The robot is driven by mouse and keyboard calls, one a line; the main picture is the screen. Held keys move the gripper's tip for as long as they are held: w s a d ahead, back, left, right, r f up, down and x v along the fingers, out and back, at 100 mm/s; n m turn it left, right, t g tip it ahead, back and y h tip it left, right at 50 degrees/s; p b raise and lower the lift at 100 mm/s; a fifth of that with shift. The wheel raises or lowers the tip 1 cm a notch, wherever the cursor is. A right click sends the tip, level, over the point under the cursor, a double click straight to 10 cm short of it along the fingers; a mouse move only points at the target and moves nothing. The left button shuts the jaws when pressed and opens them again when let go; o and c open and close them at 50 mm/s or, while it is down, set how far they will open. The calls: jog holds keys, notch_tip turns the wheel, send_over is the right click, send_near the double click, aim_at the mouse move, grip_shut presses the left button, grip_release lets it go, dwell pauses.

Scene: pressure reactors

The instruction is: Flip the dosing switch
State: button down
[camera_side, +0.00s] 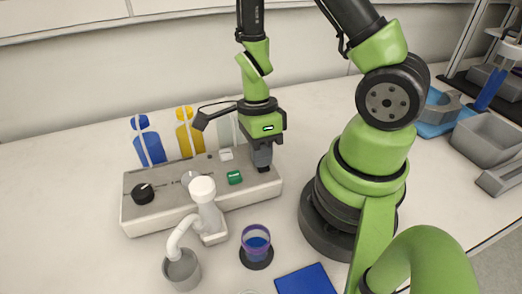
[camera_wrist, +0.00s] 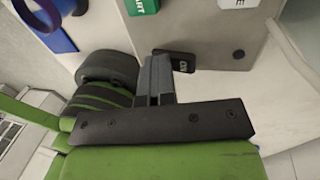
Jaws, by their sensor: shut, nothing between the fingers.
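The grey-white control box (camera_side: 150,217) stands on the bench in the side view. A small black switch with white lettering (camera_wrist: 180,62) sits on its panel in the wrist view; I take it to be the dosing switch. The lettering is too small to read surely. My gripper (camera_side: 262,166) points down over the right end of the panel, its fingers shut and empty. In the wrist view the fingertips (camera_wrist: 156,62) are right beside the switch and partly cover it. I cannot tell whether they touch it, or which way it is tipped.
A green button (camera_side: 235,177), a white button (camera_side: 226,154) and a black knob (camera_side: 143,193) are on the panel. Blue and yellow bottles (camera_side: 147,140) (camera_side: 185,132) stand behind. A white spouted device (camera_side: 204,205), a grey cup (camera_side: 182,270) and a blue-filled beaker (camera_side: 256,243) stand in front.

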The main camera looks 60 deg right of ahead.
jog(key=shift+w+d, duration=0.1)
jog(key=shift+w+d, duration=0.5)
jog(key=shift+r, duration=0.15)
jog(key=v, duration=1.4)
jog(key=shift+a, duration=0.1)
